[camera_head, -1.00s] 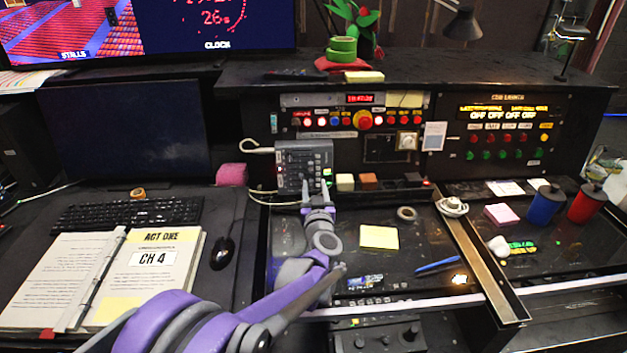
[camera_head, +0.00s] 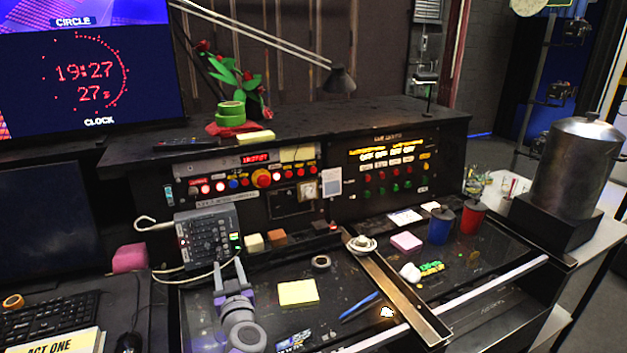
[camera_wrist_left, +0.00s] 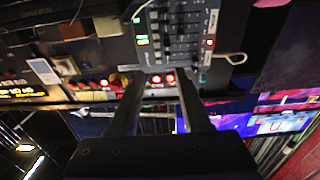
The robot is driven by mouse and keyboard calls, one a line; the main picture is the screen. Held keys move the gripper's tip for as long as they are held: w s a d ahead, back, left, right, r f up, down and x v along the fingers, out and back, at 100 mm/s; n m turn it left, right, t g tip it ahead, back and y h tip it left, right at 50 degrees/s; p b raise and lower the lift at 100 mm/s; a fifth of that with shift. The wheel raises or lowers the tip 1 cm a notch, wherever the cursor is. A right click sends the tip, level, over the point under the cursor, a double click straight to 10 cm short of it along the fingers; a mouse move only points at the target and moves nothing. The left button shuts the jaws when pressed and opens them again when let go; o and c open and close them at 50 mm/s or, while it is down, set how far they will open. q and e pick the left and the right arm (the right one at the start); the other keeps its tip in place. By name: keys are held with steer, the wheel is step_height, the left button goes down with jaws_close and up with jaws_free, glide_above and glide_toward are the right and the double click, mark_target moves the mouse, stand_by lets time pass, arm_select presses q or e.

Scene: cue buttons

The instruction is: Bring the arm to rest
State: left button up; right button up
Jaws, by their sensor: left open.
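My left gripper (camera_head: 232,272) is open and empty, in the lower left of the head view, pointing up and away. Its fingertips are close to the lower right edge of the grey keypad box (camera_head: 207,236); I cannot tell if they touch it. In the left wrist view the two dark fingers (camera_wrist_left: 160,88) stand apart with nothing between them, and the keypad box (camera_wrist_left: 178,30) is beyond them. The button panel (camera_head: 250,178), with lit red buttons, a blue one and a large red knob, is behind, apart from the gripper. My right gripper is in neither view.
A yellow note (camera_head: 298,293) and a tape roll (camera_head: 321,262) lie right of the gripper. A metal rail (camera_head: 400,298) crosses the desk. Blue (camera_head: 440,227) and red (camera_head: 470,220) canisters stand farther right. A keyboard (camera_head: 40,318) is left. A loose cable runs below the keypad box.

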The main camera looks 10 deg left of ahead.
arm_select(q)
steer(key=s+d+r+m+t+h+p, duration=0.1)
steer(key=s+d+r+m+h, duration=0.1)
steer(key=d+h, duration=0.25)
steer(key=s+d+r+m+h+p, duration=0.1)
steer(key=s+d+r+m+h, duration=0.15)
steer(key=d, duration=0.25)
steer(key=s+d+f+m+g+h+p, duration=0.1)
steer(key=s+d+f+m+g+h, duration=0.3)
steer(key=s, duration=0.4)
steer(key=s+a+f+n+g+y+p, duration=0.1)
steer(key=s+f+g, duration=0.2)
steer(key=s, duration=0.6)
steer(key=s+a+f+n+g+y+p, duration=0.1)
steer(key=s+f+g, duration=0.3)
steer(key=s, duration=0.5)
step_height(320, 180, down, 2)
steer(key=shift+s+f, duration=0.15)
steer(key=shift+s, duration=0.05)
steer(key=shift+n, duration=0.25)
